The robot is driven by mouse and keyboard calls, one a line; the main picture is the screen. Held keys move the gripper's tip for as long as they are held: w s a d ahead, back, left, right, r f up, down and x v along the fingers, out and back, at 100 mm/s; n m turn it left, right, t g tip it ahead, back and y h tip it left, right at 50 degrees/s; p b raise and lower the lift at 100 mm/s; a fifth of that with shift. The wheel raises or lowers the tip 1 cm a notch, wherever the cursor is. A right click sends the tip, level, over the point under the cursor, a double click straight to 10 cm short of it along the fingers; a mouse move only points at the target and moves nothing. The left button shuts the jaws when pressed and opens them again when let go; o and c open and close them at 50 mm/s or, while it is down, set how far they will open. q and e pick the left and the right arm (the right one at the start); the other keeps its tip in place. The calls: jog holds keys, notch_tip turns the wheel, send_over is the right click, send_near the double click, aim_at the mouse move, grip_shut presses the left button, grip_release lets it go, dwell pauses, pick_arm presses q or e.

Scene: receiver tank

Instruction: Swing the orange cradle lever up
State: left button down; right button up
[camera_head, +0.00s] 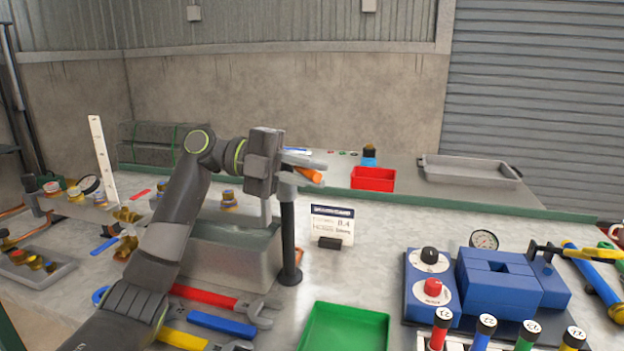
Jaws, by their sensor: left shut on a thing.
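The orange cradle lever (310,175) shows as a short orange piece at the top of a dark upright post (288,232) with a grey head. My left gripper (306,168) reaches in from the left at that height. Its fingers point right and are shut on the orange lever, with one finger above it. The lever's far end and its pivot are partly hidden by the fingers and the grey head. My right gripper is not in view.
A grey block (225,255) stands left of the post, with wrenches (222,325) in front. A small sign (332,224) stands to the right. A green tray (345,328), a blue unit (500,285) and a red bin (373,179) are farther right.

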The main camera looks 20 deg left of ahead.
pick_arm(q)
jog(key=shift+s+g, duration=0.15)
jog(key=shift+g, duration=0.15)
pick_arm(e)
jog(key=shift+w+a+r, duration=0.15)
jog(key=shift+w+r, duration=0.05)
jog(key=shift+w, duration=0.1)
pick_arm(q)
jog(key=c, duration=1.4)
grip_release()
jog(key=shift+a, duration=0.1)
jog(key=shift+o, duration=0.2)
jog(key=shift+a, duration=0.1)
